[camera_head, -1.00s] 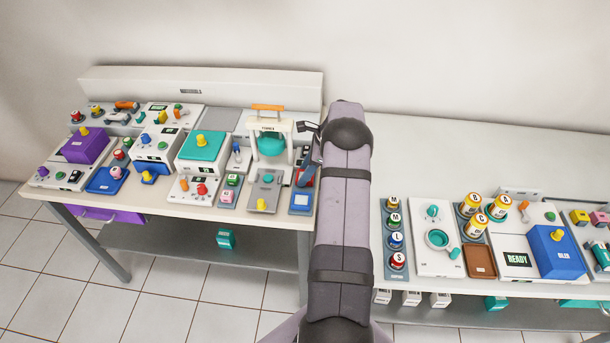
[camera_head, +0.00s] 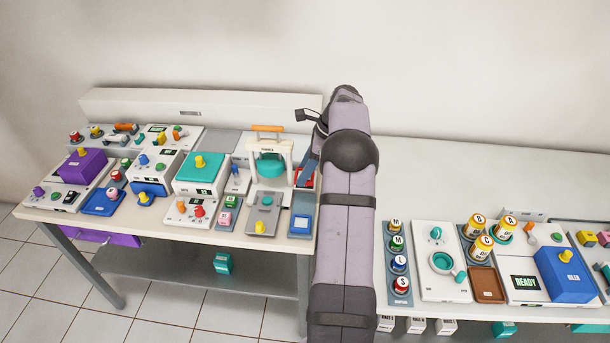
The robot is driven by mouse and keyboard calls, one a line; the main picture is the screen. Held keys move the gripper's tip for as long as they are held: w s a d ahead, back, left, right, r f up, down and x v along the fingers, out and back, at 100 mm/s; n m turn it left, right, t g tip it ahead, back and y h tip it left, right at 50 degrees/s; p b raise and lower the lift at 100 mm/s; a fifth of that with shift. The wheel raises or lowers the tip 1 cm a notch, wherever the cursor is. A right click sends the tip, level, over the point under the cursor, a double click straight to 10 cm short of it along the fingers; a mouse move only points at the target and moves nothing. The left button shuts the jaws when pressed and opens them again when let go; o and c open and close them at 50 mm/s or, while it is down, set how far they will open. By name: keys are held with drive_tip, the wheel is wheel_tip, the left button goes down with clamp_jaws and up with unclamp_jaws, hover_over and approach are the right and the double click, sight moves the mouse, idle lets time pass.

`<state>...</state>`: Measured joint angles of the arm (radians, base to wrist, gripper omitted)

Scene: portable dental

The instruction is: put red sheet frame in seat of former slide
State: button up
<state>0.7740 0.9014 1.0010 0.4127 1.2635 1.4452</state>
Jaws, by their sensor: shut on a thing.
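The former (camera_head: 283,148) is a white arch with an orange handle and a teal dome. It stands near the right end of the left table. Its grey slide (camera_head: 266,203) lies in front of it, with a yellow knob (camera_head: 260,228) at the front end. The red sheet frame (camera_head: 304,179) shows as a small red patch just right of the former. My gripper (camera_head: 307,170) is at this patch and is shut on the red sheet frame. The fingertips are small and partly hidden by my arm, so the exact grip is unclear.
A teal-lidded box (camera_head: 201,172) and several small devices crowd the left table. A white unit with a teal ring (camera_head: 442,262) and labelled jars (camera_head: 479,222) stand on the right table. Its back is mostly clear.

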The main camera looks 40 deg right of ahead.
drive_tip(key=s+a+r+n+g+y+p, duration=0.1)
drive_tip(key=a+r+n+g+p, duration=0.15)
drive_tip(key=a+n+p, duration=0.55)
drive_tip(key=s+a+r+n+g+p, duration=0.1)
drive_tip(key=a+r+n+g, duration=0.15)
drive_tip(key=a+n, duration=0.65)
drive_tip(key=s+a+r+n+g+h+p, duration=0.25)
drive_tip(key=s+a+n+p, duration=0.45)
drive_tip(key=a, duration=0.4)
drive_tip(key=w+d+f+n+h+p, duration=0.1)
drive_tip(key=d+f+n+h, duration=0.1)
drive_tip(key=d+f+n, duration=0.3)
drive_tip(key=w+d+f+n+h, duration=0.25)
drive_tip(key=d+n, duration=0.25)
drive_tip(key=d, duration=0.3)
drive_tip(key=w+d+n+t, duration=0.5)
drive_tip(key=w+n, duration=0.6)
drive_tip(key=n, duration=0.9)
drive_tip(key=t, duration=0.2)
drive_tip(key=shift+w+f+t, duration=0.25)
drive_tip(key=shift+f+t, duration=0.1)
